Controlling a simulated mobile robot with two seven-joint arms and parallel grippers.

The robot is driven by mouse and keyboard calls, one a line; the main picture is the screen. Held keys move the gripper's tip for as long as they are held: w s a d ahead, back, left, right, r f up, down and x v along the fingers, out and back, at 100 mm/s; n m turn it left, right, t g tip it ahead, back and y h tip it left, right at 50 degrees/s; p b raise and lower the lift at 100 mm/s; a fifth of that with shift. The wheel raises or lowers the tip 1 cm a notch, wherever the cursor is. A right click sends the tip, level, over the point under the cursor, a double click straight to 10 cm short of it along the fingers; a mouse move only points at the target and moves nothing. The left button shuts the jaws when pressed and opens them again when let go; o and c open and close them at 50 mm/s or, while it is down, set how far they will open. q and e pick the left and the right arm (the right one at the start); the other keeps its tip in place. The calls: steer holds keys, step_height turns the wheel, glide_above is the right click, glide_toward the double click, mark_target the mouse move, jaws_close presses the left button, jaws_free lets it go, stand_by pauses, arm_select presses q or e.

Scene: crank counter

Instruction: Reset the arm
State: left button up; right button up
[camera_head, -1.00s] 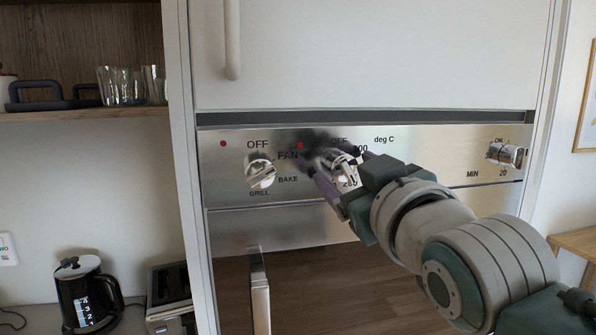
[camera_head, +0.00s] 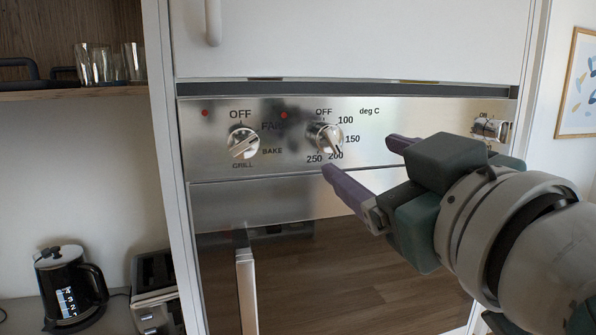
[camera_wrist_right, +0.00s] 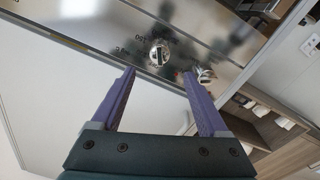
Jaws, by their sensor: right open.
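My right gripper (camera_head: 358,164) is open and empty, with its two purple fingers spread in front of the oven panel. Its fingertips are apart from the temperature knob (camera_head: 324,137), which sits just left of them on the panel and is marked OFF, 100, 150, 200 and 250. In the right wrist view the open fingers (camera_wrist_right: 158,80) point at the panel, with a round knob (camera_wrist_right: 159,54) beyond the gap between them. The function knob (camera_head: 243,142), with FAN, BAKE and GRILL marks, is farther left. My left gripper is not in view.
A timer knob (camera_head: 490,130) is at the panel's right end, partly behind my arm. The oven door handle (camera_head: 246,285) sticks out below the panel. A black kettle (camera_head: 68,290) and a toaster (camera_head: 155,290) stand at lower left. Glasses (camera_head: 95,65) stand on a shelf.

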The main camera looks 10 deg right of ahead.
steer(key=shift+s, duration=0.25)
